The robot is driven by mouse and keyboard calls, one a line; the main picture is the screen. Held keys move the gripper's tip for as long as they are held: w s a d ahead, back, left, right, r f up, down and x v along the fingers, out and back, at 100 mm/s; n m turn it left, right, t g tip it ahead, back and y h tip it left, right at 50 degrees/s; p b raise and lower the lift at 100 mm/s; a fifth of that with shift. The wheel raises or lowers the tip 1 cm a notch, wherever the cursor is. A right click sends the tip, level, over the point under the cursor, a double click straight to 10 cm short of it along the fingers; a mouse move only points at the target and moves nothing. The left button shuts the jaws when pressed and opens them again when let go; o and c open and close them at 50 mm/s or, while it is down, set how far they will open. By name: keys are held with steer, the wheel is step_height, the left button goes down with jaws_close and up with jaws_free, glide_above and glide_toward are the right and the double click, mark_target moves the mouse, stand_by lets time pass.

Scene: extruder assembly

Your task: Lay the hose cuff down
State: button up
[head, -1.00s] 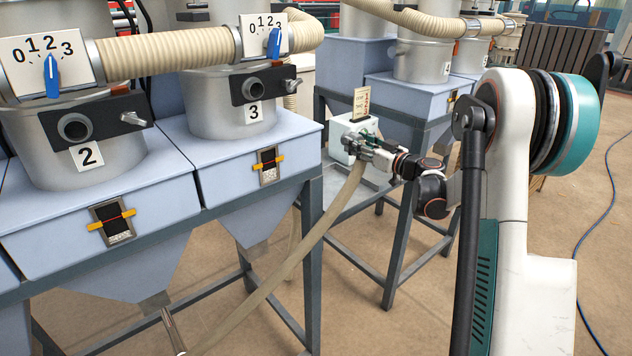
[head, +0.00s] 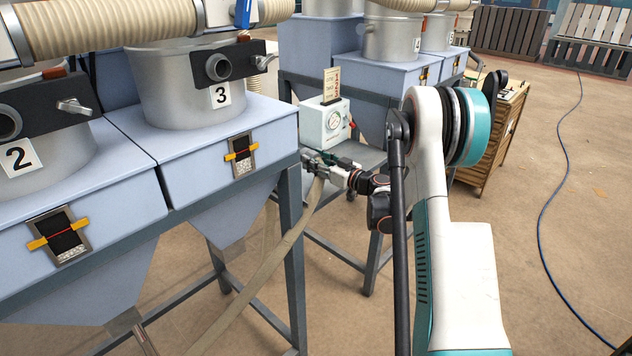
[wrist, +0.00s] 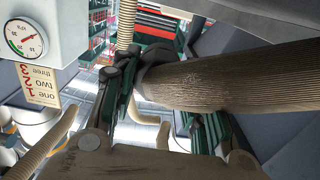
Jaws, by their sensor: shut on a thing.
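My gripper (head: 315,166) is shut at the end of a beige hose (head: 272,258) in the head view. The hose hangs from it down to the lower left. In the wrist view, the dark hose cuff (wrist: 154,74) sits between the green-black fingers of my gripper (wrist: 160,92), and the ribbed hose (wrist: 235,82) runs off to the right. In the head view, the cuff is too small and covered to make out. My gripper is in front of the white gauge box and right of hopper 3.
The white gauge box (head: 325,124) stands on a grey stand (head: 368,160) behind my gripper; its dial (wrist: 24,40) shows in the wrist view. Blue hopper bins (head: 210,160) on a steel frame fill the left. A wooden crate (head: 490,150) stands behind my arm. A blue cable (head: 545,215) crosses the open floor at right.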

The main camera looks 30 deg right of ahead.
mark_target(316, 183)
steer(key=shift+f+b, duration=0.75)
steer(key=shift+f, duration=2.2)
steer(key=shift+f, duration=0.15)
steer(key=o, duration=1.1)
steer(key=shift+r, duration=0.25)
steer(key=p+v, duration=0.2)
steer(key=v, duration=1)
